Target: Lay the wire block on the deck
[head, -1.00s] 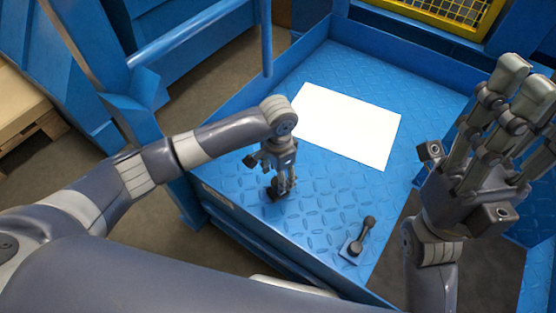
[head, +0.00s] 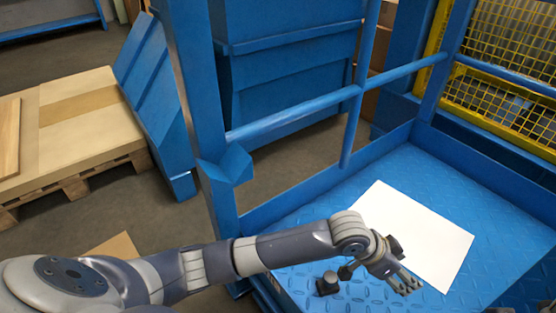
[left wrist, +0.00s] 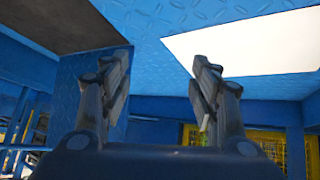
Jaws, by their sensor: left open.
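The block cannot be made out there. My right gripper is not in the head view.
A white sheet (head: 425,228) lies flat on the deck. A blue rail (head: 300,112) and post stand along the deck's far left. A yellow mesh guard (head: 505,55) is at the back right. A wooden pallet (head: 85,125) lies on the floor at left.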

